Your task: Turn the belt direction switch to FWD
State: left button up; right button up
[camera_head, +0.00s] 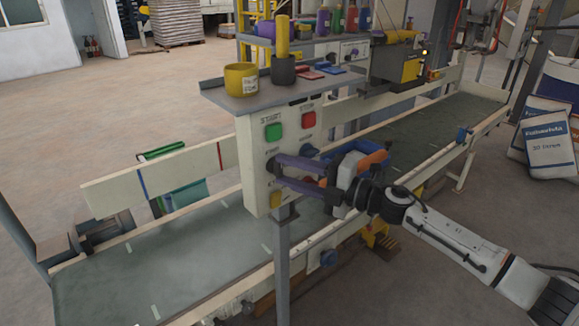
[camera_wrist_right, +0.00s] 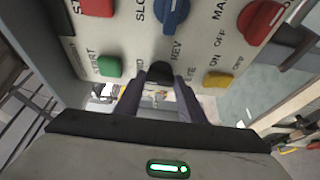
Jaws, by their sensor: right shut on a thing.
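The belt direction switch is a black knob (camera_wrist_right: 161,73) on the beige control panel (camera_head: 252,160). In the right wrist view it sits between a label ending in "WD" on the left and "REV" on the right. My right gripper (camera_head: 277,167) is shut on the knob, with one dark finger on each side of it in the wrist view (camera_wrist_right: 160,84). In the head view the fingers hide the knob. I cannot tell which label the knob points at. My left gripper is not in view.
Close around the knob are a green START button (camera_head: 273,131), a red STOP button (camera_head: 309,118), a blue knob (camera_head: 309,151), a yellow button (camera_head: 277,199) and a red knob (camera_wrist_right: 261,20). The conveyor belt (camera_head: 190,262) runs behind the panel. Cups stand on the shelf (camera_head: 225,98) above.

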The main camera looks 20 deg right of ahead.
dwell(0.3)
jog(key=o, duration=1)
jog(key=shift+o, duration=0.2)
jog(key=b+v, duration=0.2)
jog(key=v, duration=0.8)
jog(key=shift+s+d, duration=0.1)
